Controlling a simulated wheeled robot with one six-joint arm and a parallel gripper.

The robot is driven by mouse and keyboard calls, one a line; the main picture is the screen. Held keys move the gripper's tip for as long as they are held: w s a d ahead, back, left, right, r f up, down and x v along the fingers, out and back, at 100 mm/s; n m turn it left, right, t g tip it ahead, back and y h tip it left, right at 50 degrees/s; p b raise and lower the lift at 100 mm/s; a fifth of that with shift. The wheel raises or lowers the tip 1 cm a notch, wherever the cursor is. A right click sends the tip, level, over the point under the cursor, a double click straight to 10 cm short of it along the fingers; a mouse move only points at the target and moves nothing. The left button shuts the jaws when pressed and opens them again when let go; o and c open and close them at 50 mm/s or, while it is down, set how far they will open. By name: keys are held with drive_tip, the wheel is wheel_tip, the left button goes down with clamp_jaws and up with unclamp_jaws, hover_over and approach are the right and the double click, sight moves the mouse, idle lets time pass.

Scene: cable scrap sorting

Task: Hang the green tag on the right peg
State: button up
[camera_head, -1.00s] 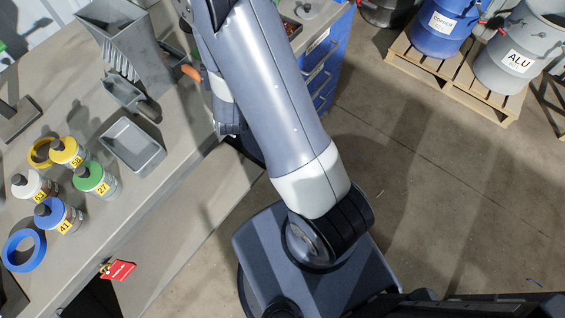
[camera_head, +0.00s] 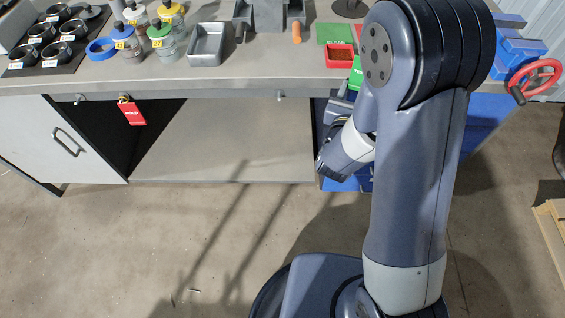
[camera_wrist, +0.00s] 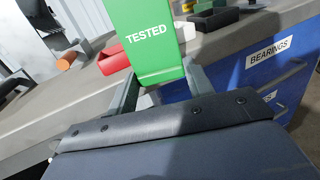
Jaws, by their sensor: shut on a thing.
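The green tag (camera_wrist: 148,42), marked TESTED, stands upright between the fingers of my gripper (camera_wrist: 160,78) in the wrist view; the gripper is shut on it. In the head view a sliver of the green tag (camera_head: 356,73) shows beside my arm at the bench front edge, and my gripper (camera_head: 343,86) is partly hidden by the arm. A small pale peg (camera_head: 280,95), the right one, sticks out under the bench edge, left of my gripper and bare. A red tag (camera_head: 132,112) hangs from another peg (camera_head: 124,98) farther left.
The bench (camera_head: 230,84) carries jars, a grey tray (camera_head: 207,44), a red bin (camera_head: 340,56) and an orange object (camera_head: 297,32). A blue drawer unit (camera_wrist: 262,72) stands at the right. A red handwheel (camera_head: 535,80) is at far right. Floor before the bench is clear.

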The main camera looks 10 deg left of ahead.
drive_tip(key=s+a+f+n+y+b, duration=0.2)
drive_tip(key=s+a+f+y+b, duration=0.1)
drive_tip(key=s+a+f+b, duration=0.2)
drive_tip(key=s+a+f+n+y+b, duration=0.1)
drive_tip(key=s+a+f+y+b, duration=0.2)
drive_tip(key=s+a+f+b, duration=0.3)
drive_tip(key=a+f+b, duration=0.4)
drive_tip(key=a+b, duration=0.1)
drive_tip(key=b, duration=0.1)
drive_tip(key=shift+a+f+n, duration=0.3)
drive_tip(key=shift+a+n, duration=0.05)
drive_tip(key=shift+n, duration=0.05)
drive_tip(key=shift+f+p+x, duration=0.2)
drive_tip(key=shift+p+x, duration=0.05)
drive_tip(key=shift+x, duration=1.85)
drive_tip(key=shift+f+p+x, duration=0.2)
drive_tip(key=shift+x, duration=1.95)
drive_tip(key=shift+c, duration=0.3)
drive_tip(key=shift+w+a+f+b, duration=0.25)
drive_tip(key=shift+w+f+b, duration=0.3)
drive_tip(key=shift+w+b, duration=0.15)
drive_tip(key=shift+c, duration=0.7)
drive_tip(key=o, duration=1)
